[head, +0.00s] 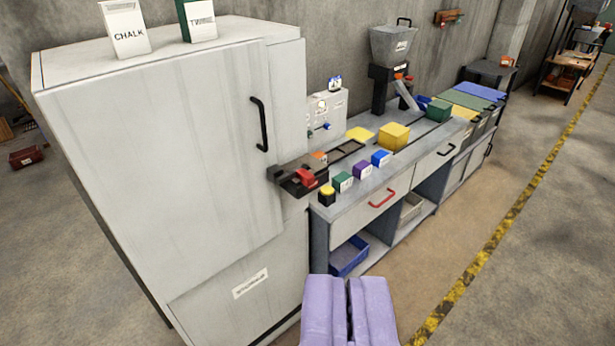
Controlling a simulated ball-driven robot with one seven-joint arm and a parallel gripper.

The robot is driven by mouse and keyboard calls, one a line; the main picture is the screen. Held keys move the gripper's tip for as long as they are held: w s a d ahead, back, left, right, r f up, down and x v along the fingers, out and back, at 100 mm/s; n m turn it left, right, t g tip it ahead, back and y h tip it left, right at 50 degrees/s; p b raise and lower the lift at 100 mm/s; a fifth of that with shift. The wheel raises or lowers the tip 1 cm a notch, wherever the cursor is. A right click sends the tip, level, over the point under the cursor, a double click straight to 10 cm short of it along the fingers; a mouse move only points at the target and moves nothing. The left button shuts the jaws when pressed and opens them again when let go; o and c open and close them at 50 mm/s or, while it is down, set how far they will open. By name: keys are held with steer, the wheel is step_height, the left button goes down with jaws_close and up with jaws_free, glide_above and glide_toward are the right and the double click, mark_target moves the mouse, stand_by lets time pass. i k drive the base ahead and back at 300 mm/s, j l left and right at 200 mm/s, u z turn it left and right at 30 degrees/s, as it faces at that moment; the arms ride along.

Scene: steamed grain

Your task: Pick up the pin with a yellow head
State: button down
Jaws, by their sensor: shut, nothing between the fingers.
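My gripper (348,284) shows at the bottom of the head view as two purple fingers. They are shut together with nothing between them, apart from the bench and the cabinet. I cannot make out a pin with a yellow head. A small black piece with a yellow top (327,195) stands at the bench's near left corner, but I cannot tell that it is a pin.
A tall white cabinet (160,130) fills the left. The grey workbench (350,203) carries a yellow block (393,137), several small coloured boxes and a hopper (394,45). A blue bin (349,257) sits underneath. The floor (520,270) at right is clear.

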mark_target(327, 190)
steer(key=i+l, duration=0.15)
steer(key=i, duration=0.35)
steer(key=i+l+u, duration=0.1)
steer(key=i, duration=0.45)
steer(key=i+l+u, duration=0.1)
steer(key=i+l, duration=0.2)
steer(key=i, duration=0.2)
steer(key=i+l, duration=0.25)
steer(key=i, duration=0.25)
steer(key=i+l+u, duration=0.1)
steer(key=i+l, duration=0.15)
steer(key=i, duration=0.3)
steer(key=i+l, duration=0.3)
steer(key=i, duration=0.2)
steer(key=j+u, duration=0.05)
